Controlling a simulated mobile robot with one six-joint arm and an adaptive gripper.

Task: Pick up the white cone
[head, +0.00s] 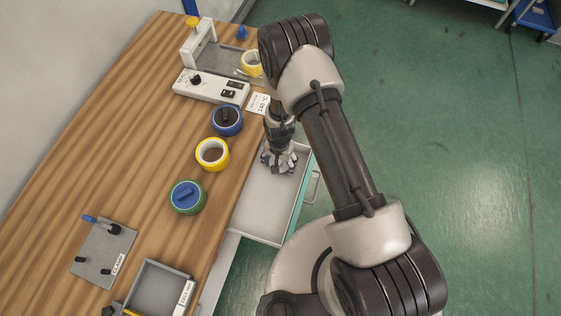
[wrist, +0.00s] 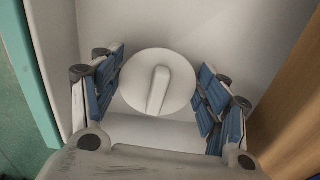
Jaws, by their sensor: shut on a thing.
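The white cone (wrist: 158,85) shows in the wrist view as a round white piece with a raised bar on top. It sits between the two blue-padded fingers of my gripper (wrist: 160,92), which is shut on it. In the head view my gripper (head: 279,161) is down inside the open white drawer (head: 262,212), at its far part. The cone is hidden by my gripper in that view. I cannot tell whether the cone touches the drawer floor.
On the wooden table stand a blue roll (head: 227,121), a yellow tape roll (head: 212,154) and a green roll (head: 187,197). A white control box (head: 211,87) is farther back. A grey tray (head: 160,288) is at the near edge. The drawer walls stand close around my gripper.

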